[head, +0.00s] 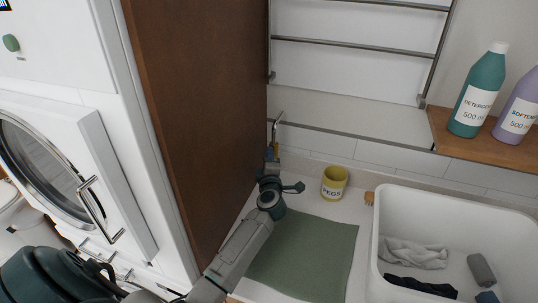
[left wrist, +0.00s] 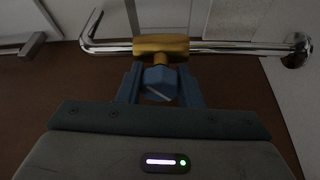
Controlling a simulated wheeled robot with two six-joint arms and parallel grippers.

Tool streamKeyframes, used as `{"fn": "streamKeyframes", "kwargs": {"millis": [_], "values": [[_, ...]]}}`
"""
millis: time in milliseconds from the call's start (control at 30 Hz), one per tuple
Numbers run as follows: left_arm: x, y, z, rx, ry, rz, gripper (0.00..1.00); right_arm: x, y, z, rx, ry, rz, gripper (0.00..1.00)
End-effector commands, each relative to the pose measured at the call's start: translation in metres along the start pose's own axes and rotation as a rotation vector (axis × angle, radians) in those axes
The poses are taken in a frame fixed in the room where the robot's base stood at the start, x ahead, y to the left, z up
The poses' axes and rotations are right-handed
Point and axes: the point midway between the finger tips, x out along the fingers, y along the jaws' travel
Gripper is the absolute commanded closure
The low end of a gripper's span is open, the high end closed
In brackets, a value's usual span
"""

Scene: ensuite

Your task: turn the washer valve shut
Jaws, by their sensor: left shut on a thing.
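The washer valve has a brass body (left wrist: 161,46) on a chrome pipe (left wrist: 228,46), with a blue faceted knob (left wrist: 160,83) facing my left gripper. The two blue fingers of my left gripper (left wrist: 160,90) stand on either side of the knob and are shut on it. In the head view my left gripper (head: 271,154) reaches up to the pipe (head: 277,122) beside the brown panel; the valve there is small and mostly covered by the gripper. My right gripper is not in view.
A tall brown panel (head: 195,110) stands close on the left, with a white washer (head: 60,120) beyond it. A yellow pegs pot (head: 334,183), a green mat (head: 305,258) and a white tub (head: 440,205) holding cloths are to the right. Bottles (head: 478,92) stand on a wooden shelf.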

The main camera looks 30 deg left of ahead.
Motion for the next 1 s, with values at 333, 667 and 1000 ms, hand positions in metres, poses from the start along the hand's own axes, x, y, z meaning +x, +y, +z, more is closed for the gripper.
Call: {"fn": "streamKeyframes", "kwargs": {"millis": [333, 667, 1000], "values": [[-0.001, -0.004, 0.000, 0.299, -0.001, 0.116, 0.90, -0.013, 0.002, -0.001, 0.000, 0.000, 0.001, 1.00], [-0.001, -0.004, 0.000, 0.514, -0.002, 0.206, 0.90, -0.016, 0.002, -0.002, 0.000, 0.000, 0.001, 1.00], [-0.001, -0.005, 0.000, 0.612, -0.003, 0.247, 0.90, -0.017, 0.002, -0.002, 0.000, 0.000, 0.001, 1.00]]}}
